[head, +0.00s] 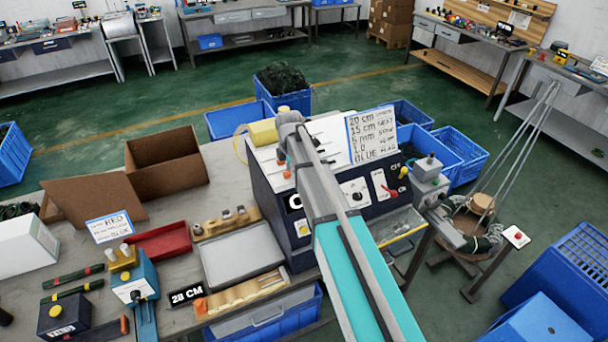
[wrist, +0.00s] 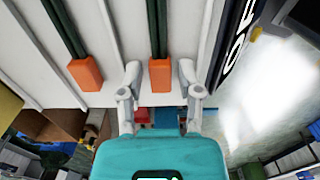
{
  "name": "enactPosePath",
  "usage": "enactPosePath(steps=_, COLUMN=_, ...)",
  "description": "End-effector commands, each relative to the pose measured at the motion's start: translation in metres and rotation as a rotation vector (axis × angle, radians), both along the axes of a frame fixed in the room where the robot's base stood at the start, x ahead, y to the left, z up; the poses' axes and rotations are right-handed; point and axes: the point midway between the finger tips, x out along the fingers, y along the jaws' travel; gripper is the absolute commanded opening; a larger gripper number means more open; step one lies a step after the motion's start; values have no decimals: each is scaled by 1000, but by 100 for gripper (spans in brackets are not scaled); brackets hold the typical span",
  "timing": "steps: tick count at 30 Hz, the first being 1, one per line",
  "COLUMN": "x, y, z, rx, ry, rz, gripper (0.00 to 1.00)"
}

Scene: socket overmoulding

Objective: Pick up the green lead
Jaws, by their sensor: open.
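A dark green lead (wrist: 157,30) with an orange end (wrist: 160,75) runs along a white slotted panel in the wrist view. My gripper (wrist: 159,72) is open, with one finger on each side of the orange end. Gaps show on both sides; I cannot tell how far the fingertips are above the panel. A second dark green lead (wrist: 66,28) with an orange end (wrist: 85,73) lies to the left, outside the fingers. In the head view my arm hides most of the gripper and the leads on the white panel (head: 263,155).
The panel tops a dark machine (head: 290,222) with a handwritten sign (head: 372,136) and knobs. On the table (head: 180,215) are a red tray (head: 158,242), a grey tray (head: 240,256) and a cardboard box (head: 166,160). Blue crates (head: 440,150) stand behind the machine.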

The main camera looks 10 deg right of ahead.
Motion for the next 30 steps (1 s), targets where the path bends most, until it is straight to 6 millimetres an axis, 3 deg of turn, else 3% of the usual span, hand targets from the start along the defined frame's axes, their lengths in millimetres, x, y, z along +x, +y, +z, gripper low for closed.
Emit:
enactPosePath(steps=19, x=0, y=0, z=-2, rx=0, ry=0, rz=0, gripper=46)
enactPosePath(steps=27, x=0, y=0, z=-2, rx=0, ry=0, rz=0, gripper=0)
enactPosePath(steps=30, x=0, y=0, z=-2, rx=0, ry=0, rz=0, gripper=0)
